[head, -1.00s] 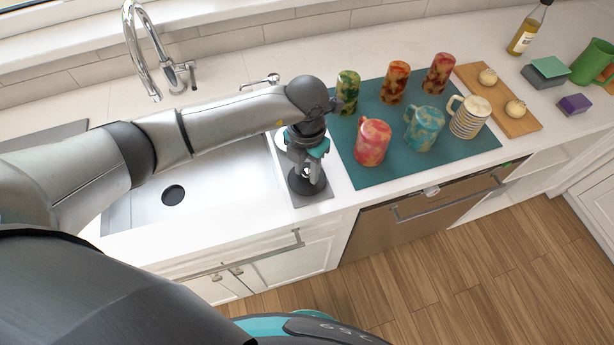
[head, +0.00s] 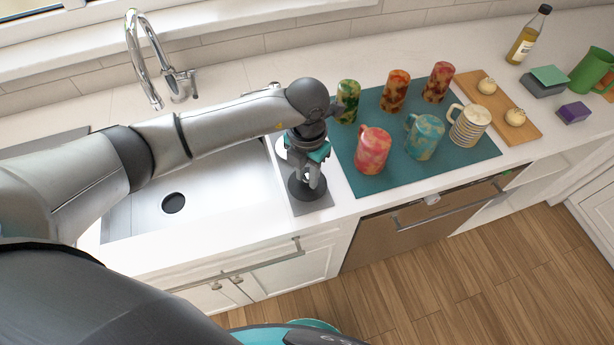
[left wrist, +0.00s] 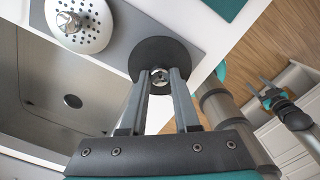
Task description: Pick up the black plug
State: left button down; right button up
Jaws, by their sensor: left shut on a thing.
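The black plug (left wrist: 181,49) is a dark round disc with a small metal knob in its middle. In the head view the plug (head: 296,192) is at the front end of a grey mat (head: 318,206) beside the sink. My left gripper (left wrist: 160,77) points down at it, with its two fingers shut on the knob. It also shows in the head view (head: 309,184), partly covering the plug. The disc appears low over the mat; I cannot tell whether it touches. My right gripper (left wrist: 272,97) shows small at the right of the left wrist view, its fingers apparently apart.
A white strainer with holes (left wrist: 92,35) lies on the mat behind the plug. The steel sink (head: 222,200) is to the left. A teal mat (head: 376,172) with several mugs is close on the right. The counter's front edge is near.

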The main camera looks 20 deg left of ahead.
aim_at(307, 178)
pick_arm(q)
notch_tip(307, 178, up, 19)
jog(key=shift+f, duration=0.15)
